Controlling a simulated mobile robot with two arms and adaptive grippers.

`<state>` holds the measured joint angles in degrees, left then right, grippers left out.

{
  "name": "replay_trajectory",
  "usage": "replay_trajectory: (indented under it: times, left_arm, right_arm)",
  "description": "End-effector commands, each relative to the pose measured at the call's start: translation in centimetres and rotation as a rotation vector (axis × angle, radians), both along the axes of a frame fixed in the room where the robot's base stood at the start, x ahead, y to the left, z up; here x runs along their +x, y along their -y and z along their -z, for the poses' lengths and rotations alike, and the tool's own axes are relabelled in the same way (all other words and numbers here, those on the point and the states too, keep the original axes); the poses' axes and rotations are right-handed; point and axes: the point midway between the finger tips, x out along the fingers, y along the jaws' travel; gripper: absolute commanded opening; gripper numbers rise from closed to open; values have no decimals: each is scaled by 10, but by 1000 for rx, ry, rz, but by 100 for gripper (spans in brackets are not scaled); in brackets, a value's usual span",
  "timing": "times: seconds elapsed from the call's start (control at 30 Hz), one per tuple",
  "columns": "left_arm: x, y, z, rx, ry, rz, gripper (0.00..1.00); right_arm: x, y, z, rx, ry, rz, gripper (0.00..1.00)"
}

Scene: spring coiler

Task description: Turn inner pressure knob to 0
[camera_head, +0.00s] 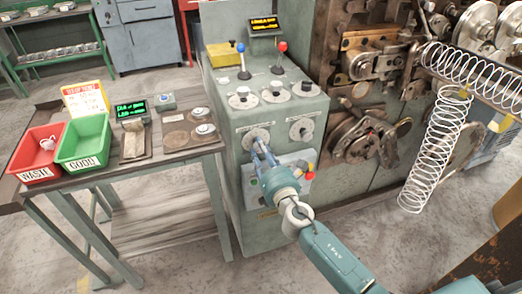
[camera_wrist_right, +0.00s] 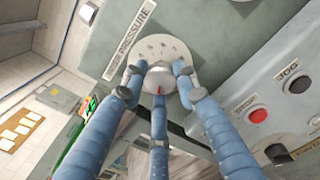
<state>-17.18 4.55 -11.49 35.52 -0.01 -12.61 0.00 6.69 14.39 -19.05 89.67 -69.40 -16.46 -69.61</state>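The knob under the pressure label sits on the front of the green control cabinet, with its round pale dial (camera_head: 256,133) behind it. In the right wrist view the knob (camera_wrist_right: 165,82) is silver with a red mark, in front of the dial plate (camera_wrist_right: 161,48); the label's first word is hard to read. My right gripper (camera_head: 258,146) is at this knob. In the right wrist view its blue fingers (camera_wrist_right: 160,78) are around the knob, tips close against its sides, partly hiding it. My left gripper is not in view.
A second dial (camera_head: 301,129) is to the right. Below are a red button (camera_wrist_right: 257,115) and a JOG button (camera_wrist_right: 299,84). Levers and knobs top the cabinet. A table with red (camera_head: 36,174) and green bins stands left; the coiler and springs (camera_head: 437,150) are right.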

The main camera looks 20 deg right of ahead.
Motion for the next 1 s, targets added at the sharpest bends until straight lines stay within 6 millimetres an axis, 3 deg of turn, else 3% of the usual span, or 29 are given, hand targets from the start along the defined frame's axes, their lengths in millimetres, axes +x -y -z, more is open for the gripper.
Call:
replay_trajectory:
  times: [0.1, 0.47, 1.0]
  left_arm:
    - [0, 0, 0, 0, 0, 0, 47]
    - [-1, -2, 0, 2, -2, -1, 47]
    - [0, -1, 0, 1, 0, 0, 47]
  right_arm:
    - [0, 2, -1, -1, 1, 3, 48]
    - [-6, 1, 0, 0, 0, 0, 48]
    - [-106, 5, 1, -1, -1, 2, 48]
